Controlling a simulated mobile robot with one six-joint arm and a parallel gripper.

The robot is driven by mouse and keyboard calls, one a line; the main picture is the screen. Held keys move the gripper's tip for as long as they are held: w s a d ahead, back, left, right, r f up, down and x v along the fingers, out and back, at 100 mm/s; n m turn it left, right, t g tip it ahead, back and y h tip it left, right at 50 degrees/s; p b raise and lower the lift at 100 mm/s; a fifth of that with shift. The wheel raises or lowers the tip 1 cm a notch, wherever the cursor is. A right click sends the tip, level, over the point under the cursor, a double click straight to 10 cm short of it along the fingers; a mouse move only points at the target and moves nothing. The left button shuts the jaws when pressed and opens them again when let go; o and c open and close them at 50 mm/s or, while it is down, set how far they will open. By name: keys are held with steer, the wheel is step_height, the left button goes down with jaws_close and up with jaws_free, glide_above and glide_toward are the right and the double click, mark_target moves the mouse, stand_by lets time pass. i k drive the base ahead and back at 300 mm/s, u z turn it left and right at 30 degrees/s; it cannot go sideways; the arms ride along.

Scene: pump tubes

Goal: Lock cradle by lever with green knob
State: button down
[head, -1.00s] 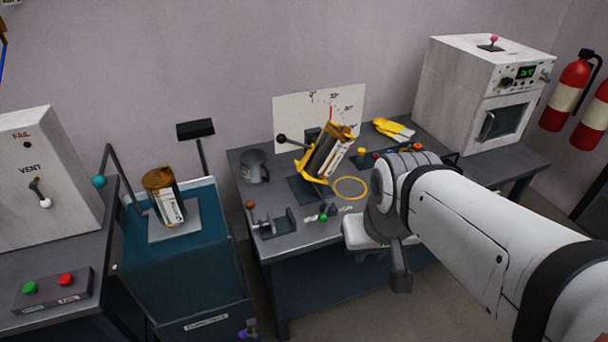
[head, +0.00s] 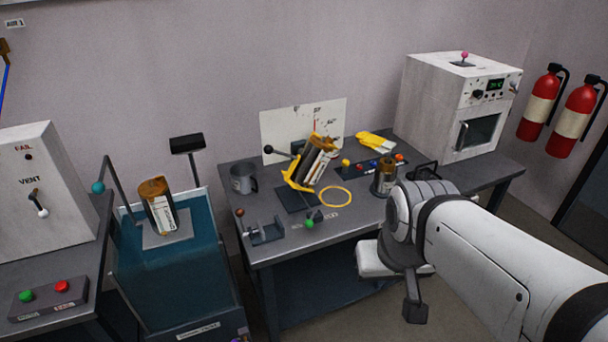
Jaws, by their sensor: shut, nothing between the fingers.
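The cradle (head: 297,187) is a yellow bracket on a dark base plate on the middle table. It holds a tilted brown and white pump tube (head: 318,160), leaning right. The green knob (head: 309,223) sits on a small dark lever mount in front of the cradle, near the table's front edge. A black ball knob (head: 268,149) sticks out at the cradle's left. My gripper (head: 415,312) hangs down below my wrist, in front of the table and to the right of the green knob. It looks shut and empty, clear of the lever.
A yellow ring (head: 336,197) lies right of the cradle. A metal fixture (head: 264,231) and grey mug (head: 243,178) stand to its left. Another tube (head: 385,178) stands near my wrist. A blue tank (head: 160,270) holds a tube on a platform. A white oven (head: 455,105) stands at back right.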

mark_target(309, 223)
steer(key=z, duration=0.2)
steer(key=i, duration=1.1)
steer(key=u, duration=0.35)
